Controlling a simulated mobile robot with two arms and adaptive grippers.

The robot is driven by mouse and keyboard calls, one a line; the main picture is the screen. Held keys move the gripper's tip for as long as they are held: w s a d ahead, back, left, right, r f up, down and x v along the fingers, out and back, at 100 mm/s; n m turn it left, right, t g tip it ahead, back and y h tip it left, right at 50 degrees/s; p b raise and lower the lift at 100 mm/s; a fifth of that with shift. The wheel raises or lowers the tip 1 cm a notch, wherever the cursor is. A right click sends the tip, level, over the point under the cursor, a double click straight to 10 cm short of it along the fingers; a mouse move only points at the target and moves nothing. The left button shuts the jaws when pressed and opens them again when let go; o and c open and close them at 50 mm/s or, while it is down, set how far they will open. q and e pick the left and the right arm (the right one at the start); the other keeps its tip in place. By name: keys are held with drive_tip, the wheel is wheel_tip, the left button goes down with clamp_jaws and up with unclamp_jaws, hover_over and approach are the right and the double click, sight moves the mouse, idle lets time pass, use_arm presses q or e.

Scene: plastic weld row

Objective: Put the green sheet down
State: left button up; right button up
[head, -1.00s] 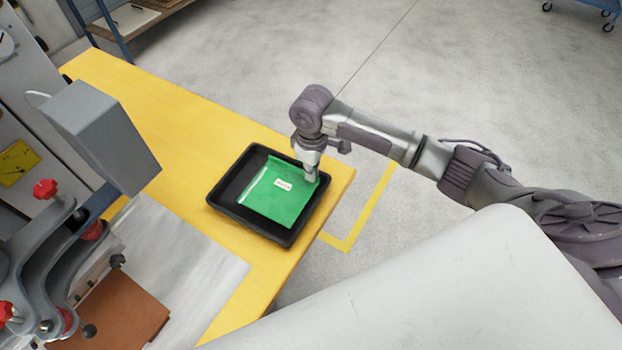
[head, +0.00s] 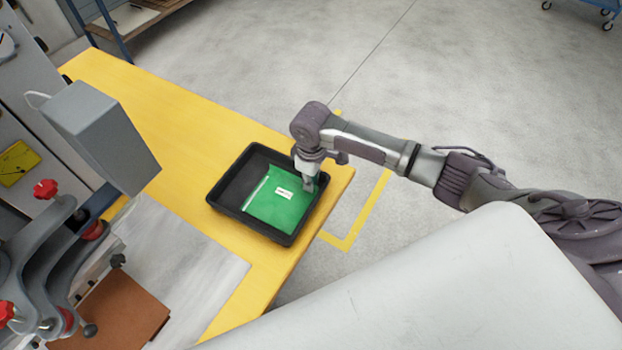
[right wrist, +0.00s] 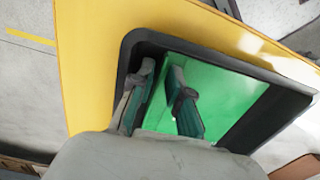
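The green sheet (head: 278,205), with a small white label and a pale strip along one edge, lies in the black tray (head: 228,210) on the yellow table, toward the tray's right side. It also shows in the right wrist view (right wrist: 228,90). My right gripper (head: 310,186) points down at the sheet's right end, inside the tray's outline. In the right wrist view its two fingers (right wrist: 163,85) stand apart, with green showing between them; it is open. The fingertips are close to the sheet; whether they touch it is unclear. My left gripper is not in view.
The tray sits near the right edge of the yellow table (head: 170,110). A grey machine with red knobs (head: 46,189) stands at the left, with brown sheets (head: 125,310) beside it. Open floor lies beyond the table.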

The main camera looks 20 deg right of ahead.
drive_tip(key=shift+r, duration=0.1)
wheel_tip(320, 180, up, 12)
idle(0.5)
